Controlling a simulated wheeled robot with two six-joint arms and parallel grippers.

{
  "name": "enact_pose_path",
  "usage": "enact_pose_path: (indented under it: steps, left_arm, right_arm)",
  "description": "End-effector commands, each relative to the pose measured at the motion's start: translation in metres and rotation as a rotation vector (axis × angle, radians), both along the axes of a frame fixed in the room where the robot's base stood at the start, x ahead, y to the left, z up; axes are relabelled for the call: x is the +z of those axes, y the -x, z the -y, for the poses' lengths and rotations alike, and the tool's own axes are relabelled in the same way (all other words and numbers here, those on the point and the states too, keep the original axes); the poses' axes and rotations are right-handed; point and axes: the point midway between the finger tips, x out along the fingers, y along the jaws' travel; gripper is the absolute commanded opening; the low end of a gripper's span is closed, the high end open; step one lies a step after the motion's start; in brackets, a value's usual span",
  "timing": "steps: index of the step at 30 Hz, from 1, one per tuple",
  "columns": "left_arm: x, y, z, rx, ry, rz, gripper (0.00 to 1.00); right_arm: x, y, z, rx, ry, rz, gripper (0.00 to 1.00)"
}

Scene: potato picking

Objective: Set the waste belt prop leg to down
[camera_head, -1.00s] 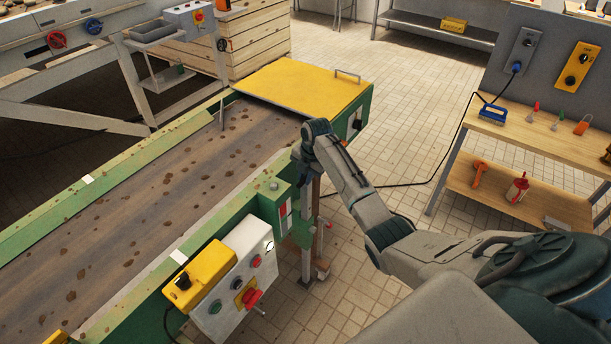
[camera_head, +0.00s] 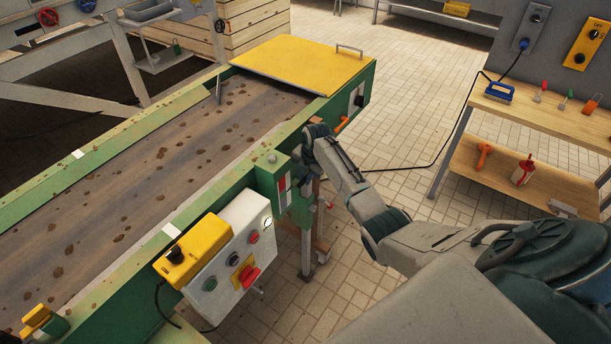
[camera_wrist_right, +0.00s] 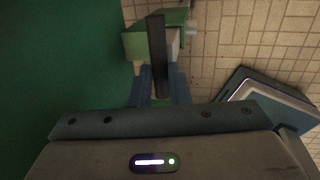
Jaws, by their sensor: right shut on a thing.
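The waste belt (camera_head: 150,185) is a long brown belt with dark clods in a green frame, running from lower left to upper right. A prop leg (camera_head: 306,250) stands upright below its near side, under a green bracket. My right gripper (camera_head: 306,178) is at this bracket, just beside the top of the leg, and its fingertips are largely hidden by the arm. In the right wrist view my fingers (camera_wrist_right: 157,88) are shut on a narrow dark bar (camera_wrist_right: 156,45). Which part of the leg the bar is, I cannot tell. My left gripper is not in view.
A white control box (camera_head: 236,240) and a yellow switch box (camera_head: 195,250) sit on the belt's near side. A yellow cover (camera_head: 300,65) lies over the far end. A wooden bench (camera_head: 530,125) with tools stands right. The tiled floor between is open.

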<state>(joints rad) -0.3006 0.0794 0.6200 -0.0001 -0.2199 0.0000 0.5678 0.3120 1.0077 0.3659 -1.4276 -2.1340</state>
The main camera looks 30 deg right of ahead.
Motion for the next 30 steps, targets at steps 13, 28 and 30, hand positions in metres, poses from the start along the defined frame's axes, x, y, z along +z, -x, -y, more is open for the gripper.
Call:
enact_pose_path:
  steps: [13, 28, 30]
  left_arm:
    - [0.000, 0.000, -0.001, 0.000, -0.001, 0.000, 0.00]
    - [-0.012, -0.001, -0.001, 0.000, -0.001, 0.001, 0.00]
    - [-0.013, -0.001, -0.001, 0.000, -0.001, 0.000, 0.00]
  right_arm:
    - [-0.002, 0.002, 0.000, 0.000, 0.000, -0.004, 0.38]
    - [0.068, 0.014, 0.006, 0.000, 0.001, -0.002, 0.38]
    - [0.080, 0.016, 0.007, 0.000, 0.000, -0.003, 0.38]
